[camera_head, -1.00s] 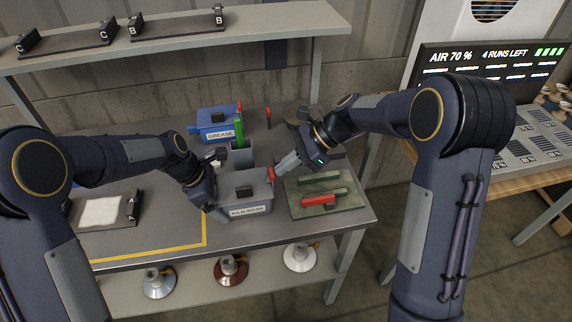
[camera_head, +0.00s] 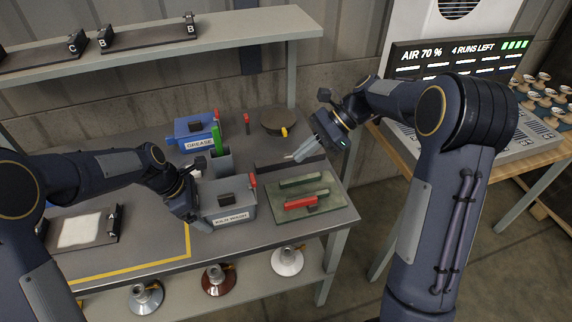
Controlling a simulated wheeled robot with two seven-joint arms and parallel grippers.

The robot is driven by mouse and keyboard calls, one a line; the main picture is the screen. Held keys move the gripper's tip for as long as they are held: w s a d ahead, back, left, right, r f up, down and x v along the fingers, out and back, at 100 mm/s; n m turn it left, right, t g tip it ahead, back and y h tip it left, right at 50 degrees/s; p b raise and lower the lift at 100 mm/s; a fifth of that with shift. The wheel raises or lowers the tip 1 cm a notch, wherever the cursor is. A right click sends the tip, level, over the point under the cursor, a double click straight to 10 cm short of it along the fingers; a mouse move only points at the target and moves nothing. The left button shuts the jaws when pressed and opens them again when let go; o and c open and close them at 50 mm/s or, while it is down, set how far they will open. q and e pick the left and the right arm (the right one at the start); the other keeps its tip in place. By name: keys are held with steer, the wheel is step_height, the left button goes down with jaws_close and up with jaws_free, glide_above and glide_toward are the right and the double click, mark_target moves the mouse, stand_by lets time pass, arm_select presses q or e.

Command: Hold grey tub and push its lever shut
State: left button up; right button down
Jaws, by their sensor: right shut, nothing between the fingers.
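The grey tub (camera_head: 230,217), labelled KILN WASH, stands on the bench with a dark block-like handle on its lid. Its red lever (camera_head: 253,181) stands up at the tub's right end. My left gripper (camera_head: 196,219) is at the tub's left end, close against it; its fingers are partly hidden, so I cannot tell whether they grip it. My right gripper (camera_head: 298,154) is shut and empty, up and to the right of the tub, apart from the lever.
A blue GREASE tub (camera_head: 188,129) and a grey holder with a green object (camera_head: 216,138) stand behind. A green mat (camera_head: 318,205) with red and green bars lies right of the tub. A round dark disc (camera_head: 280,122) is at the back. A shelf (camera_head: 250,29) runs above.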

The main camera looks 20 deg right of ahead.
steer(key=v, duration=0.3)
steer(key=shift+d+r, duration=0.15)
steer(key=shift+r, duration=0.2)
arm_select(q)
steer(key=o, duration=0.8)
steer(key=shift+r, duration=0.1)
